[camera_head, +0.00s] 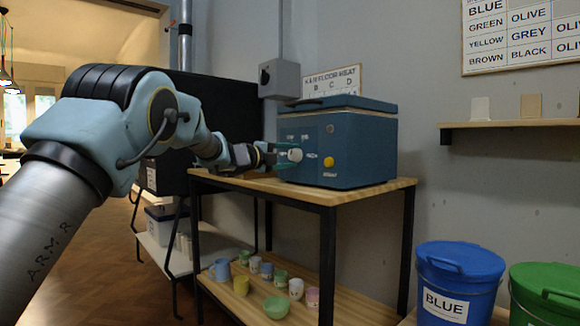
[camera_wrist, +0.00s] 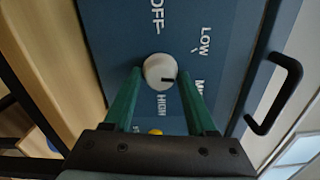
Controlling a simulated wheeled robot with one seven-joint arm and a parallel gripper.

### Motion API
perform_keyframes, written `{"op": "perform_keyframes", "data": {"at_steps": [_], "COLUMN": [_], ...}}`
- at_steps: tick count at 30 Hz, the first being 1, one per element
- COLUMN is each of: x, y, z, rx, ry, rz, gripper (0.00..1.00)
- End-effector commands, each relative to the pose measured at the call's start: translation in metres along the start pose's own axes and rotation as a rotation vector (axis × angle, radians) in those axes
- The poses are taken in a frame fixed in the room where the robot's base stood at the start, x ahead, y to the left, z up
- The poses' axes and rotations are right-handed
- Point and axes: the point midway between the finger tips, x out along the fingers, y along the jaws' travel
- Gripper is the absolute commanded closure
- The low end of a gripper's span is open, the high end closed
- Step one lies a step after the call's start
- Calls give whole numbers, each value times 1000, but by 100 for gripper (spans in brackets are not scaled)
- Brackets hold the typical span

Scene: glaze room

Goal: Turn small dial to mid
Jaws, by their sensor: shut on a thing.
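The small dial (camera_wrist: 160,71) is a round white knob with a dark pointer mark, on the front of a blue box (camera_head: 362,152). In the wrist view the mark points right and slightly down, toward a label starting with "M" that a finger partly hides. "OFF", "LOW" and "HIGH" are printed around the dial. In the head view the dial (camera_head: 295,155) faces my arm. My gripper (camera_wrist: 161,76) has its green fingers on both sides of the dial and is shut on it. It also shows in the head view (camera_head: 285,153).
The box stands on a wooden-topped table (camera_head: 330,194). A yellow button (camera_head: 328,162) sits right of the dial. Several cups and a green bowl (camera_head: 276,307) stand on the lower shelf. A blue bucket (camera_head: 460,270) and a green bucket (camera_head: 545,290) stand at the right.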

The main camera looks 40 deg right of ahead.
Motion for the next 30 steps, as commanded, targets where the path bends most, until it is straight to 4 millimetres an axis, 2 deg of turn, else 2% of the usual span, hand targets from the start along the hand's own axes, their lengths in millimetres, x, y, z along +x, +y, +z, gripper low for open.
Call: {"op": "perform_keyframes", "data": {"at_steps": [1,15,30], "x": [0,0,0], "y": [6,5,4], "z": [-1,-1,0], "rx": [40,331,389], "ry": [1,2,2], "rz": [1,3,3], "gripper": [99,99,99]}}
